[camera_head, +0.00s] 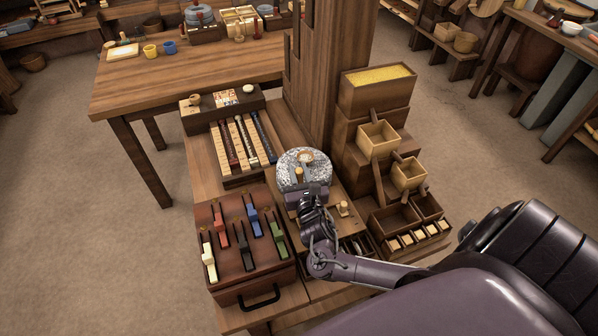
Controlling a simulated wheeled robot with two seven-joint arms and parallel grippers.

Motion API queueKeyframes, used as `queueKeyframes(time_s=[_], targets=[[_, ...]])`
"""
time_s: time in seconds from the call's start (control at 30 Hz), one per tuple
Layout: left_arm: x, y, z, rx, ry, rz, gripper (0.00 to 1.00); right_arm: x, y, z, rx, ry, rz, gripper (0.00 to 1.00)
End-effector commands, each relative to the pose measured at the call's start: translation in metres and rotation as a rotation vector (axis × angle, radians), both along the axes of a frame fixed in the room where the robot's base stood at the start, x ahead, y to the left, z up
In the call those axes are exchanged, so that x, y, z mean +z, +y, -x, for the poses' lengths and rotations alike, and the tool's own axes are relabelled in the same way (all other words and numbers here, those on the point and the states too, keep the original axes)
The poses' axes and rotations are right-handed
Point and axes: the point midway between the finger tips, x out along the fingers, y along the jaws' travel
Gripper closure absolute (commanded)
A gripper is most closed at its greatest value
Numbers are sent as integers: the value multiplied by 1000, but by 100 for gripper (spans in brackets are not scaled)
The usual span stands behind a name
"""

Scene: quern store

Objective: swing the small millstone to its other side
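The small millstone (292,161) is a round, speckled grey stone with a pale hub in its middle. It sits on the wooden bench between the lever box and the stepped bins. A short light wooden peg, its handle (299,173), stands on the near part of the stone. My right gripper (303,188) reaches in from the lower right and is at the stone's near edge, close to the peg. The gripper's own body hides its fingertips, so I cannot tell whether they hold the peg. My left gripper is out of view.
A box with coloured levers (240,264) stands left of the millstone, with a slotted rack (243,145) behind it. Stepped wooden bins (377,136) and a tall post (330,70) crowd the right and back. A small knob (343,208) stands just right of my gripper.

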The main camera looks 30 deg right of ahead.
Motion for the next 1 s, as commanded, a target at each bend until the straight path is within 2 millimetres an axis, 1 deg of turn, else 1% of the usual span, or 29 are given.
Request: queueKeyframes(time_s=[0.03, 0.1, 0.37, 0.53, 0.67, 0.8, 1.0], targets=[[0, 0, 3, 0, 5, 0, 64, 0, 0, 0, 1, 0, 0, 94], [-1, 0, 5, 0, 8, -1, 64, 0, 0, 0, 1, 0, 0, 100], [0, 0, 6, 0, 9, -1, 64, 0, 0, 1, 6, 0, 1, 100], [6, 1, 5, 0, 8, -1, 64, 2, -2, 3, 43, 2, 4, 100], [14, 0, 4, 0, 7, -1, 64, 2, -6, 6, 109, 3, 5, 100], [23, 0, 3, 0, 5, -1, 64, 3, -12, 10, 210, 4, 8, 100], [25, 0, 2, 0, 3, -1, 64, 0, -22, 16, 382, 5, 8, 100]])
